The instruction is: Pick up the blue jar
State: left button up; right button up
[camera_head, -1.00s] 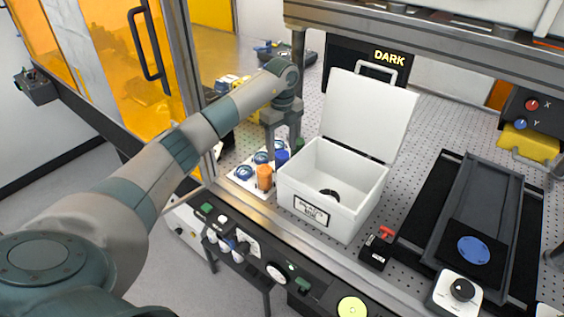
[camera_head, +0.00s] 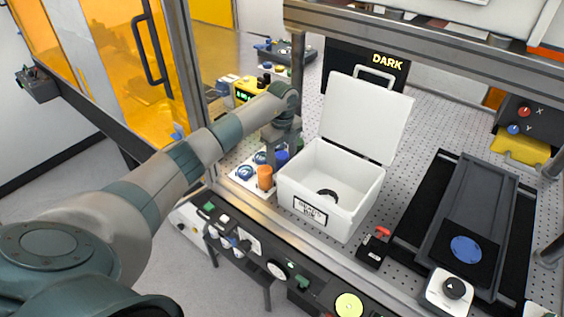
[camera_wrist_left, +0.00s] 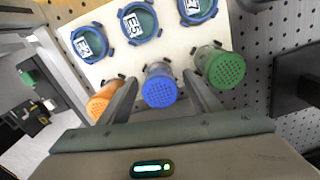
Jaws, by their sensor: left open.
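The blue jar (camera_head: 282,158) stands in a white rack (camera_head: 246,184) between an orange jar (camera_head: 265,178) and a green jar (camera_wrist_left: 224,70). My right gripper is out of view.
An open white box (camera_head: 318,217) stands just right of the rack. Blue-rimmed round pieces (camera_wrist_left: 139,21) lie in the rack beside the jars. A metal post (camera_head: 298,62) rises behind my gripper. A red-topped switch (camera_head: 376,245) and dark stage (camera_head: 470,215) are further right.

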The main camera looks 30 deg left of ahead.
aim_at(282, 155)
pick_arm(q)
jog(key=c, duration=1.2)
jog(key=shift+r, duration=0.2)
jog(key=shift+r, duration=0.2)
notch_tip(282, 155, up, 8)
jog(key=b, duration=0.4)
jog(key=shift+r, duration=0.2)
jog(key=shift+r+b, duration=0.35)
jog(key=shift+r, duration=0.15)
jog(key=shift+f, duration=0.1)
